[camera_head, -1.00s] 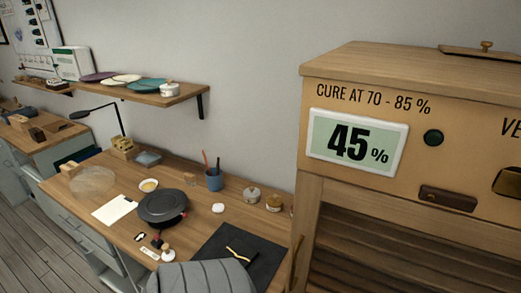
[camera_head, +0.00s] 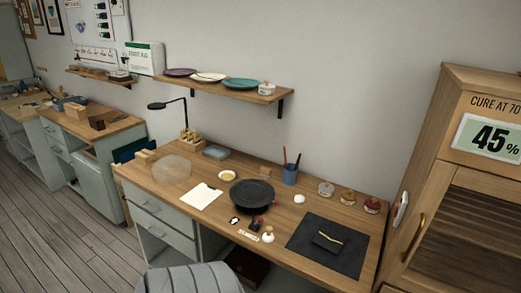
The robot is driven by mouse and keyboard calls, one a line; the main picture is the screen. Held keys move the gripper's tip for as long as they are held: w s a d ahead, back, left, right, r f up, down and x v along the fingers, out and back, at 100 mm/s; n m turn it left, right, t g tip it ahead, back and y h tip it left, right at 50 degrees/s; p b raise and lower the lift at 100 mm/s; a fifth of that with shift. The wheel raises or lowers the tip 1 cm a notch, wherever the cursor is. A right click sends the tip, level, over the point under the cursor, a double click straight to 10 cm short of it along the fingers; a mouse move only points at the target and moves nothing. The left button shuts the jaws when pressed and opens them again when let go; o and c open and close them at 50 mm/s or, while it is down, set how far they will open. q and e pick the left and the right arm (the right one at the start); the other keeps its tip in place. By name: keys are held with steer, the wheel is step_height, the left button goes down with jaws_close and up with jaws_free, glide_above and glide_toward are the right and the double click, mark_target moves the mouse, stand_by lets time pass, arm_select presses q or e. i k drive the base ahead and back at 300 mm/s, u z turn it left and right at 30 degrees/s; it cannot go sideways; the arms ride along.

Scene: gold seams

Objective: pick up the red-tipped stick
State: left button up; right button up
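Two thin sticks stand in a blue cup (camera_head: 290,175) near the back of the wooden workbench. The left stick (camera_head: 285,155) looks reddish at its upper end, and the other stick (camera_head: 298,160) looks dark. Their lower ends are hidden inside the cup. The sticks are too small here to make out the tips clearly. Neither of my grippers is in view.
Small jars (camera_head: 347,197) stand right of the cup and a white lump (camera_head: 299,199) lies in front. A black round plate (camera_head: 251,194), a white sheet (camera_head: 201,197) and a dark mat (camera_head: 301,238) lie on the bench. A shelf (camera_head: 268,97) hangs above; a wooden cabinet (camera_head: 427,135) stands right.

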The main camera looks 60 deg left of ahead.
mark_target(298, 160)
steer(key=u, duration=0.95)
steer(key=i, duration=0.3)
steer(key=u, duration=0.05)
